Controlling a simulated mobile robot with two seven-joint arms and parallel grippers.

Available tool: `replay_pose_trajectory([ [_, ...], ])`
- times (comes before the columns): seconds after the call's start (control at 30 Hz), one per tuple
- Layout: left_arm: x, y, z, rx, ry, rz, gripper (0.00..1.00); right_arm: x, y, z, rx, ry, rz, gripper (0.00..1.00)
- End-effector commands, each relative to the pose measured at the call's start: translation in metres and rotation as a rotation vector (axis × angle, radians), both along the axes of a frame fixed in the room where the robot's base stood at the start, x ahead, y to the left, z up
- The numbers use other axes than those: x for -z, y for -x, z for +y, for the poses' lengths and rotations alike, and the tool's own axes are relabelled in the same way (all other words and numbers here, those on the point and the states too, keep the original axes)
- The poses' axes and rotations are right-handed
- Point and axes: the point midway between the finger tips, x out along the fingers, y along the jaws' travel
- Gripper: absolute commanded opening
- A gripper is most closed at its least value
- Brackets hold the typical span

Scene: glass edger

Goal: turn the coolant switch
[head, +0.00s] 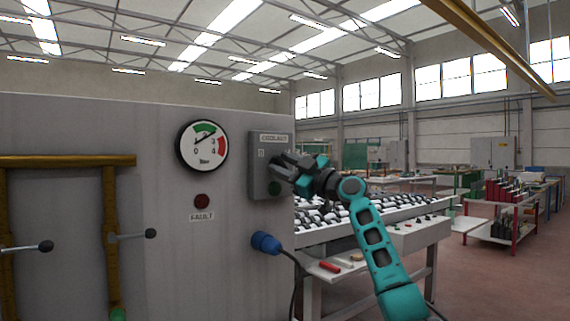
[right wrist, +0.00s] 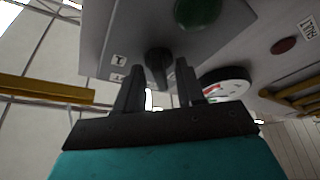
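The coolant switch is a dark knob (right wrist: 158,62) on a grey control box (head: 257,165) labelled COOLANT, fixed to the machine's front panel. In the head view the knob is hidden behind my right gripper (head: 284,164), which is at the box's face. In the right wrist view the two dark fingers of my right gripper (right wrist: 158,80) are spread apart, one on each side of the knob. Gaps show between the knob and both fingers. A green button (right wrist: 198,12) sits beside the knob on the box. My left gripper is not in view.
A round pressure gauge (head: 202,147) and a red FAULT lamp (head: 201,201) are on the panel left of the box. A blue plug (head: 266,243) with a cable sticks out below. A bench (head: 400,236) with rollers stands to the right, behind my right arm.

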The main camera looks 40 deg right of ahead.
Motion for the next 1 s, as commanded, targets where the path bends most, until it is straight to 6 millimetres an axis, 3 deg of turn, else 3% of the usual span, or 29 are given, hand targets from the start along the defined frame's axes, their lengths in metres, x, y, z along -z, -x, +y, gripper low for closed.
replay_pose_trajectory([
  [0.17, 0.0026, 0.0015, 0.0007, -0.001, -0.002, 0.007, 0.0, 0.0003, -0.0001, 0.0, 0.0, 0.0, 0.0, 0.38],
  [0.57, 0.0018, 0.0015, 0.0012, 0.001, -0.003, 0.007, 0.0, 0.0003, 0.0002, -0.0001, 0.0, 0.0, 0.0, 0.01],
  [1.0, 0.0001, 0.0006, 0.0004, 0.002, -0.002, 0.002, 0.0, 0.001, 0.0002, 0.0005, 0.0, -0.035, -0.004, 0.0],
])
